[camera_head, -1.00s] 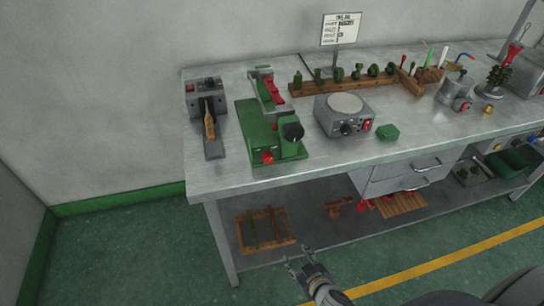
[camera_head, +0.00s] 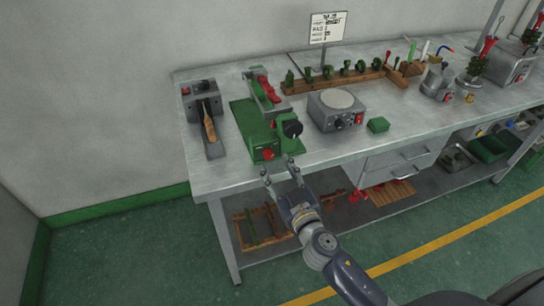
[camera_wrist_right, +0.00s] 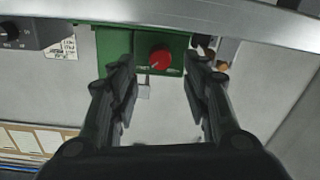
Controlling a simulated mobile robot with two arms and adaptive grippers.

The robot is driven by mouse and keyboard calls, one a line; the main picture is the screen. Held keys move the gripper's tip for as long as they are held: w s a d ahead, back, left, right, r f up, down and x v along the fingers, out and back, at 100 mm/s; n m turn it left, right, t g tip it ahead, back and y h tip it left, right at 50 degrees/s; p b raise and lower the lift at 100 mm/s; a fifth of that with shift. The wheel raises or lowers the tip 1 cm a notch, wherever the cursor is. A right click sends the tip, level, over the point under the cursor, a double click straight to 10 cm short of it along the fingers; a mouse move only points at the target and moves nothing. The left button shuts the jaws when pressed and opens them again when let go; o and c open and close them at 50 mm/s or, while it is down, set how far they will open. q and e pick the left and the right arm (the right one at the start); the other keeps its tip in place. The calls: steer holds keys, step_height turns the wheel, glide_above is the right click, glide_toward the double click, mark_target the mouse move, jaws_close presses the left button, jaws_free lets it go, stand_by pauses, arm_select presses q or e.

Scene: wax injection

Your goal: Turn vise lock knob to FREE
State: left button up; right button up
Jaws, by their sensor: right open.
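The green vise (camera_head: 258,128) stands on the left part of the metal workbench. In the right wrist view the red knob (camera_wrist_right: 160,58) shows between the fingers, on a green face with small white markings too small to read. My right gripper (camera_head: 278,170) is open and empty, just in front of the red knob and apart from it. My left gripper is not in view.
The workbench (camera_head: 330,150) front edge lies close by my right gripper. A grey device with a wooden handle (camera_head: 209,126) stands left of the vise.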

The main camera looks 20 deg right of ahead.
mark_target(270, 157)
steer(key=shift+w+a+p, duration=0.2)
steer(key=shift+w+p, duration=0.1)
steer(key=shift+w, duration=1.8)
jaws_close()
